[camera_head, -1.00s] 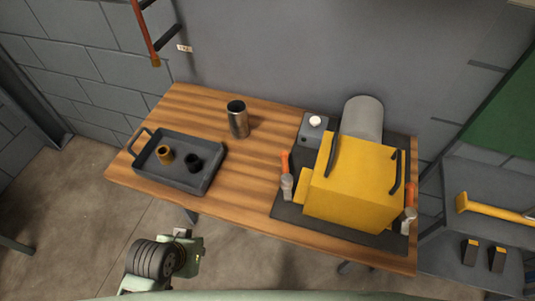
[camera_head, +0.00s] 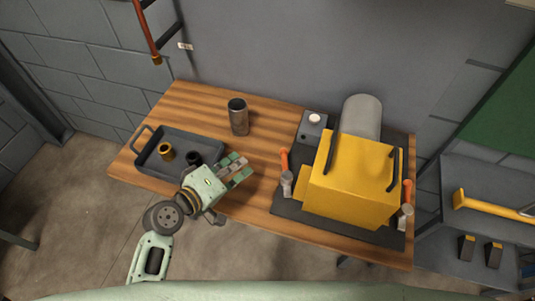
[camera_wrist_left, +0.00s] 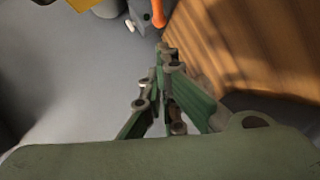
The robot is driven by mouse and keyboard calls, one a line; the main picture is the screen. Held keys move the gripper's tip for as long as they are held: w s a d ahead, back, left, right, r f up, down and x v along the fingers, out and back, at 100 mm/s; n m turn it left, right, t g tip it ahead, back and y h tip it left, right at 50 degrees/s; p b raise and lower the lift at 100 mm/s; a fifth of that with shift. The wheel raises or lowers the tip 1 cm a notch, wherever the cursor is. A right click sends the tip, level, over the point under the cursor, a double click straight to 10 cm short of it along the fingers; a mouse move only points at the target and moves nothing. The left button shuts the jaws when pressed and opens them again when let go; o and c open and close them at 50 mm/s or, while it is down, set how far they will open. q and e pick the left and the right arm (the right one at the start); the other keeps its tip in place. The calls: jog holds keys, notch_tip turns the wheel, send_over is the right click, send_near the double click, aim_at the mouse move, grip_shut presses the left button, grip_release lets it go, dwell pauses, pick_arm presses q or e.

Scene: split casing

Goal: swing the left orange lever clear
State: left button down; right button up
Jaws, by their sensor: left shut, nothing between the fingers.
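The left orange lever (camera_head: 284,160) stands upright at the left side of the yellow casing (camera_head: 350,185), on a grey clamp base. It also shows at the top of the left wrist view (camera_wrist_left: 158,12), ahead of the fingers. My left gripper (camera_head: 243,171) is over the table between the tray and the lever, apart from the lever. Its fingers (camera_wrist_left: 168,58) are shut and empty. A second orange lever (camera_head: 407,192) stands at the casing's right side. My right gripper is not in view.
A dark tray (camera_head: 146,163) with a brass bushing (camera_head: 166,152) and a black bushing (camera_head: 193,159) lies at the left. A metal cup (camera_head: 238,118) stands behind my left gripper. A grey box with a white button (camera_head: 314,119) stands behind the lever. Bare wood separates the gripper from the lever.

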aim_at(285, 172)
pick_arm(q)
jog(key=x, duration=0.3)
jog(key=s+d+p+x, duration=0.1)
jog(key=x, duration=0.2)
jog(key=p+x, duration=0.1)
jog(key=x, duration=0.2)
jog(key=shift+d+f, duration=0.3)
jog(key=shift+f, duration=0.1)
jog(key=shift+d+f, duration=0.25)
jog(key=shift+d, duration=0.2)
